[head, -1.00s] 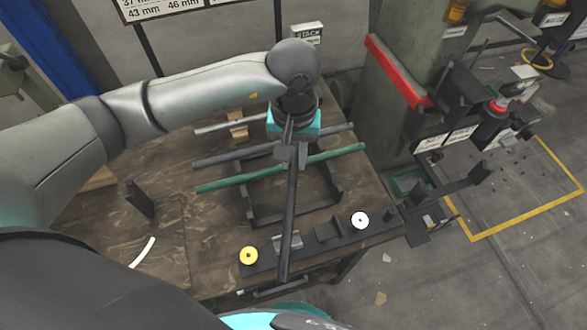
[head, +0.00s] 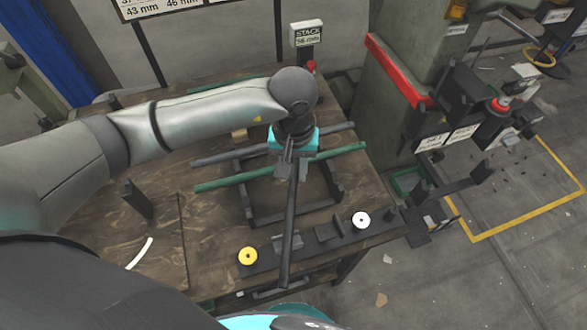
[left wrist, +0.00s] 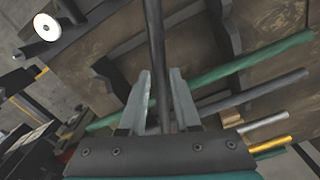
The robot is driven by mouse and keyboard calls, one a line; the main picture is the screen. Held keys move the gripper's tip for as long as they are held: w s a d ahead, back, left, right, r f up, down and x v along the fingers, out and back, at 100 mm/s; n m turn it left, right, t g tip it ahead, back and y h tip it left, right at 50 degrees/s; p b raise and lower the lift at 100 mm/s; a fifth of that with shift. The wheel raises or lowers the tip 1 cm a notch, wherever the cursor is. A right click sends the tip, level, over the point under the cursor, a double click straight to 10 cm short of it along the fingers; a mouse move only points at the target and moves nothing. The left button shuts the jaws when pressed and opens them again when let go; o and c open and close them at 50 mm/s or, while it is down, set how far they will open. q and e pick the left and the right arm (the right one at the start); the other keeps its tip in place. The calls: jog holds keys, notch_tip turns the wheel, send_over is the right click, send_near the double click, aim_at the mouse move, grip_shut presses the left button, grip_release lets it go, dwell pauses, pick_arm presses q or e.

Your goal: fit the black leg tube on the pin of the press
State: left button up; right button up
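My left gripper (head: 291,168) is shut on a black leg tube (head: 288,235) above the bench. The tube runs from the fingers toward the bench's front edge. In the left wrist view the tube (left wrist: 156,40) passes between the two fingers (left wrist: 160,90). The press (head: 390,100) stands right of the bench, grey-green with a red edge. A black arm (head: 455,187) sticks out low from it, with a short stub (head: 482,172) at its end; I cannot tell whether this is the pin. The tube is well apart from the press. My right gripper is not in view.
A rack (head: 335,185) on the bench carries a green tube (head: 225,182) and another dark tube (head: 225,156). A black strip (head: 345,237) with a yellow disc (head: 247,256) and a white disc (head: 361,220) lies along the front. A dark block (head: 137,199) stands left.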

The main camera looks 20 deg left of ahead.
aim_at(293, 177)
pick_arm(q)
jog(key=o, duration=0.3)
jog(key=shift+r+p, duration=0.35)
jog(key=shift+p, duration=0.05)
notch_tip(293, 177, up, 12)
jog(key=shift+f, duration=0.1)
dwell(0.6)
